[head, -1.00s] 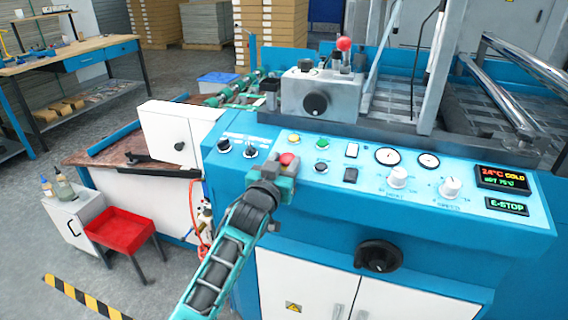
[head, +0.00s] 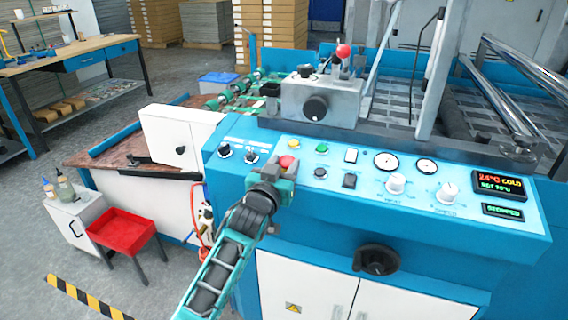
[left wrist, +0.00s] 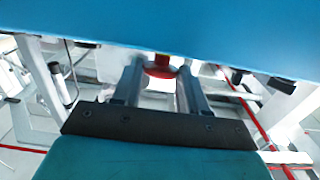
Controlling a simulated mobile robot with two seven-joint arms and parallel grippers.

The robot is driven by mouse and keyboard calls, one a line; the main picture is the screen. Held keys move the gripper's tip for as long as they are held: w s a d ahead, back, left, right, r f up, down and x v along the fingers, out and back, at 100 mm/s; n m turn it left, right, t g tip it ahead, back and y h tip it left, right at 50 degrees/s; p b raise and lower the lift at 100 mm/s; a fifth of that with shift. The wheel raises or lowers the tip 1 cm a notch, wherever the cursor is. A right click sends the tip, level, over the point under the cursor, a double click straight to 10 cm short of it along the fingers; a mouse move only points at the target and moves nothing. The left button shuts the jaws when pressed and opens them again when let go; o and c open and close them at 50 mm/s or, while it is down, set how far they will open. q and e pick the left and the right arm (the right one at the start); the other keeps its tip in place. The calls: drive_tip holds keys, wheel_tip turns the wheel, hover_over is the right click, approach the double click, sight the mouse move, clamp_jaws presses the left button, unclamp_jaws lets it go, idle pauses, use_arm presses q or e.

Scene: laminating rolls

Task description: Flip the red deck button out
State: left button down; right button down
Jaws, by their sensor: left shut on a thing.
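The red deck button (head: 287,161) sits on the sloping blue control panel (head: 330,205), left of the middle. My left gripper (head: 282,173) reaches it from the front and is shut on it. In the left wrist view the red button (left wrist: 160,71) shows between the two fingers of the left gripper (left wrist: 159,82), close under the blue panel edge (left wrist: 190,35). The fingers hide part of the button's sides and base. The small display (head: 503,212) at the panel's right reads what looks like "STOPPED". My right gripper is not in view.
A yellow button (head: 293,145), a green button (head: 322,148), black knobs (head: 251,156) and white dials (head: 395,184) sit close around on the panel. A grey block with a red-knobbed lever (head: 343,51) stands behind. A red tray (head: 122,230) stands at left.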

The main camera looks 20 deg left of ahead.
use_arm(q)
drive_tip(key=shift+r, duration=0.25)
drive_tip(key=c, duration=0.6)
unclamp_jaws()
drive_tip(key=s, duration=1.3)
drive_tip(key=shift+a, duration=0.25)
drive_tip(key=s+f+g, duration=0.2)
drive_tip(key=s+f, duration=0.4)
drive_tip(key=f, duration=0.1)
drive_tip(key=s+d+f+m+g+h, duration=0.1)
drive_tip(key=s+f+g, duration=0.1)
drive_tip(key=s+f, duration=0.4)
drive_tip(key=s+f+m+g, duration=0.1)
drive_tip(key=s+f+g, duration=0.2)
drive_tip(key=s+f, duration=0.3)
wheel_tip(320, 180, down, 3)
drive_tip(key=shift+d+r, duration=0.1)
drive_tip(key=shift+d, duration=0.05)
